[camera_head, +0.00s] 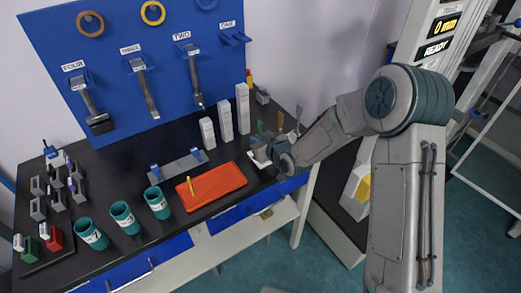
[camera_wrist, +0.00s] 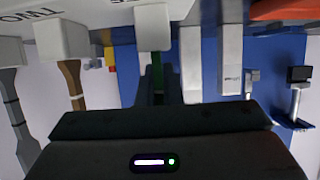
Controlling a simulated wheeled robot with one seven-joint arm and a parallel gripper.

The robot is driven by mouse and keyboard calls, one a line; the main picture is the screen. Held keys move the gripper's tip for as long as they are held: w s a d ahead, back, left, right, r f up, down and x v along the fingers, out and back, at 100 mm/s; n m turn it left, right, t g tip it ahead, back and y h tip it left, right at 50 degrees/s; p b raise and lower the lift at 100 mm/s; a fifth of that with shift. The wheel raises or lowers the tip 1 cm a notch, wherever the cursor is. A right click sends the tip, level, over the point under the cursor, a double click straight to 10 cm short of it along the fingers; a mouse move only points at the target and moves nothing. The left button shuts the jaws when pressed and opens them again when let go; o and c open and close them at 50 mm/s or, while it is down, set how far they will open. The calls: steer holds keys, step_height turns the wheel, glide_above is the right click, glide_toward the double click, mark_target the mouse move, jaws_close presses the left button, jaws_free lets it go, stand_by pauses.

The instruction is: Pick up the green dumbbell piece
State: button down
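The green dumbbell piece (camera_head: 260,127) is a thin upright strip at the right end of the black table in the head view. In the wrist view the green piece (camera_wrist: 157,72) is upside down, with its end at a white block-shaped holder (camera_wrist: 152,28). My gripper (camera_wrist: 158,92) has its dark fingers close around the strip, one on each side. Whether they touch it cannot be told. In the head view my gripper (camera_head: 268,152) is low beside the holders, partly hidden by my wrist.
A brown piece (camera_wrist: 72,85) and a grey piece (camera_wrist: 15,110) stand in neighbouring holders. A red tray (camera_head: 212,186) lies left of my gripper, with teal cups (camera_head: 157,203) further left. White blocks (camera_head: 242,108) stand behind. A blue tool board (camera_head: 130,50) backs the table.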

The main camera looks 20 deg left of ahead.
mark_target(260, 130)
steer(key=shift+r, duration=0.15)
steer(key=shift+r, duration=0.5)
steer(key=r, duration=0.1)
steer(key=r+b, duration=0.1)
steer(key=r, duration=0.1)
steer(key=shift+d+r, duration=0.1)
steer(key=shift+d, duration=0.3)
steer(key=s+d+r, duration=0.2)
steer(key=d+r, duration=0.4)
steer(key=d, duration=0.4)
steer(key=shift+s+d+r+p, duration=0.3)
